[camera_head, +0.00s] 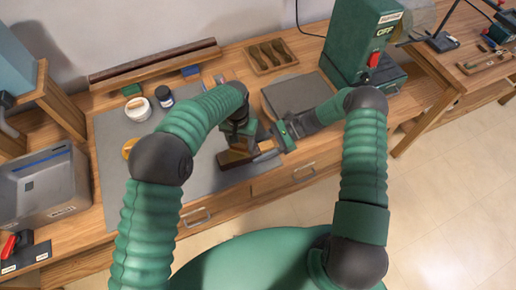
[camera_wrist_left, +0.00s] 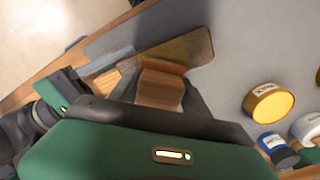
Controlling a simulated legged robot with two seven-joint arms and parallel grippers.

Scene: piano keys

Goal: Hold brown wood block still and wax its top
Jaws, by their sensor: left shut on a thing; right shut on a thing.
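The brown wood block (camera_wrist_left: 160,85) sits between the fingers of my left gripper in the left wrist view. A darker brown flat piece (camera_wrist_left: 190,46) lies beside it; in the head view brown wood (camera_head: 234,158) shows below the gripper. My left gripper (camera_head: 238,132) is shut on the block, over the front of the grey mat. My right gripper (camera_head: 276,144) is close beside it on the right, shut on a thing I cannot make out. A yellow-topped labelled tin (camera_wrist_left: 268,102) stands on the mat, partly hidden by my left arm in the head view (camera_head: 128,148).
A white jar (camera_head: 137,108) and a dark blue jar (camera_head: 164,96) stand at the mat's back. A grey bin (camera_head: 40,188) is at the left. A green machine (camera_head: 358,45) and a wooden tray (camera_head: 270,56) stand at the back right. Bare mat (camera_head: 205,172) shows left of the block.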

